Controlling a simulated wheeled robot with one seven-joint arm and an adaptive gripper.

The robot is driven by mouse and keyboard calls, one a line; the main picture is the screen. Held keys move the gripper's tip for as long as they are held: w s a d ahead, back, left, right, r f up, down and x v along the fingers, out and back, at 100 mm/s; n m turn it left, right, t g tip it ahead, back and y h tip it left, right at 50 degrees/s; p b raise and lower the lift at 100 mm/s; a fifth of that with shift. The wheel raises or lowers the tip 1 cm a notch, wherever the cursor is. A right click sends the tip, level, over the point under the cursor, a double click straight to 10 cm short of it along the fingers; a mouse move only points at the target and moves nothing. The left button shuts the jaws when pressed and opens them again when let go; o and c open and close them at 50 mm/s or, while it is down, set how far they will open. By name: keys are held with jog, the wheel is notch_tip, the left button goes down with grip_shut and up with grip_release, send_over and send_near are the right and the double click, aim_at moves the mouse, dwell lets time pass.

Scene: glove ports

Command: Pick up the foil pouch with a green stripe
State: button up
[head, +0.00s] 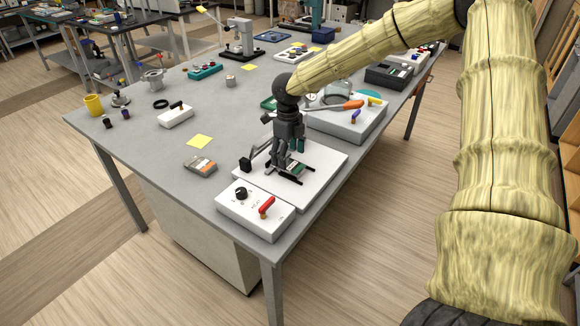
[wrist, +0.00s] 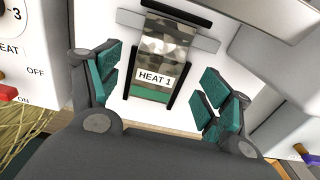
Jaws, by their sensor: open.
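The foil pouch with a green stripe (wrist: 165,48) shows in the wrist view as a mottled silver-brown sheet. Its green stripe is at the near end, and a white strip reading "HEAT 1" lies across it. Dark rails flank it on the white sealer plate (head: 325,160). In the head view the pouch (head: 294,169) is small and partly hidden by my gripper (head: 289,160). In the wrist view my gripper (wrist: 164,82) is open and empty, its teal-padded fingers apart on either side of the pouch.
A control box (head: 254,208) with a black knob and red switch adjoins the plate at the front.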

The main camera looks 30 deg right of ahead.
aim_at(288, 163)
jog(key=shift+s+f, duration=0.2)
jog(key=shift+s, duration=0.05)
notch_tip(288, 163, down, 2)
jog(key=shift+w+p, duration=0.15)
jog(key=shift+p, duration=0.25)
jog(key=shift+w+f, duration=0.15)
jog(key=shift+f, duration=0.25)
jog(key=shift+s+r, duration=0.15)
jog(key=shift+s, duration=0.05)
jog(key=shift+w, duration=0.1)
jog(key=c, duration=1.2)
jog(key=shift+r, duration=0.1)
